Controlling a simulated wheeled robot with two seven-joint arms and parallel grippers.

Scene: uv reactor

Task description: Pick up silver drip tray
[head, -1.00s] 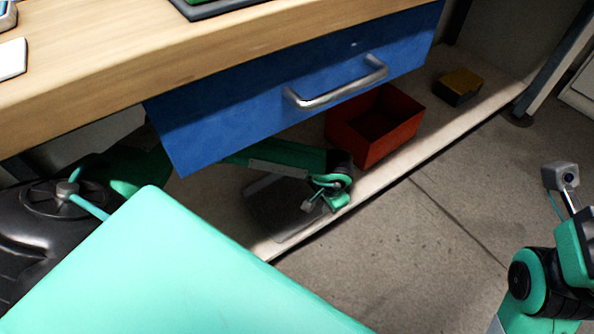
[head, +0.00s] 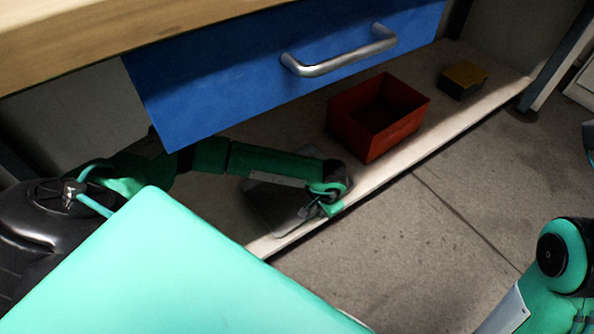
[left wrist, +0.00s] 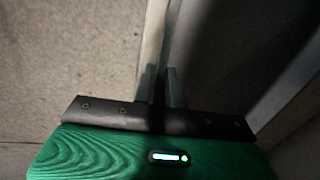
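The silver drip tray (head: 268,212) looks like a flat dark-grey plate on the low shelf under the blue drawer, partly hidden by my left forearm. My left gripper (head: 316,208) is at the tray's right side, low over the shelf and near its front edge. In the left wrist view, the fingers (left wrist: 162,88) are close together with a narrow dark gap at the tray's rim, beside the dark tray surface (left wrist: 225,45). I cannot tell whether they grip the rim. My right arm shows at the right edge of the head view, its gripper out of view.
A red open box (head: 360,130) and a small dark box with a yellowish top (head: 463,78) stand on the shelf to the right. The blue drawer (head: 200,100) with its metal handle (head: 340,60) overhangs the shelf. The concrete floor (head: 420,250) in front is clear.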

